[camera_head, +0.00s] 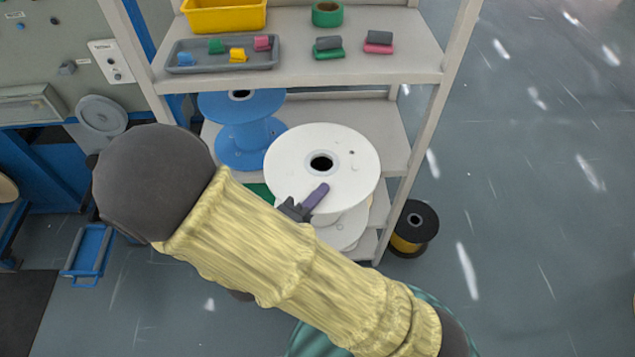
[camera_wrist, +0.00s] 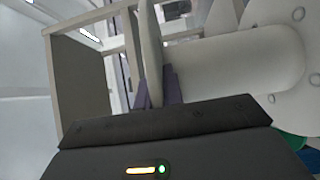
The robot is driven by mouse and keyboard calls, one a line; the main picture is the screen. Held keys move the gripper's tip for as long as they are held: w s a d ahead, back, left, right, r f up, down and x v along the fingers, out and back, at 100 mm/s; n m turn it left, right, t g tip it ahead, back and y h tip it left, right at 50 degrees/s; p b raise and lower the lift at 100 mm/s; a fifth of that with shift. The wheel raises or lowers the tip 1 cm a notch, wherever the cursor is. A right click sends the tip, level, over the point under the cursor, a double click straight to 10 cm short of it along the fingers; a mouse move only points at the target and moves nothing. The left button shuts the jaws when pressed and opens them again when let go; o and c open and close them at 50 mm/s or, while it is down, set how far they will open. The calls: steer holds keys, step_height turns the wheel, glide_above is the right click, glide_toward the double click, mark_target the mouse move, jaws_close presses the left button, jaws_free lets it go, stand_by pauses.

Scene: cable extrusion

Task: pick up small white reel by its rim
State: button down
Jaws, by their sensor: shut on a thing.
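The small white reel (camera_head: 300,148) shows in the head view at the middle shelf's front right, its round face and dark centre hole upward. My gripper (camera_head: 312,200) is at its near rim, with one purple finger visible over the flange. In the wrist view, the purple fingers of my gripper (camera_wrist: 157,93) stand on both sides of the thin white flange (camera_wrist: 151,50) and are shut on it. The reel's core (camera_wrist: 240,65) extends to the right from that flange. I cannot tell whether the reel rests on the shelf or is raised.
A blue reel (camera_head: 243,140) stands close to the left on the shelf unit (camera_head: 375,120). Another white flange (camera_head: 347,232) shows below. The top shelf holds a grey tray (camera_head: 222,63), a yellow bin (camera_head: 228,14) and tape rolls. A black-and-yellow reel (camera_head: 415,226) stands on the floor at right.

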mark_target(322, 213)
steer(key=shift+s+r, duration=0.15)
steer(key=shift+s, duration=0.65)
steer(key=shift+s+r+p, duration=0.1)
steer(key=shift+s+p, duration=1)
steer(key=shift+p, duration=0.15)
steer(key=shift+s, duration=0.3)
steer(key=shift+s+f, duration=0.15)
steer(key=shift+f, duration=0.15)
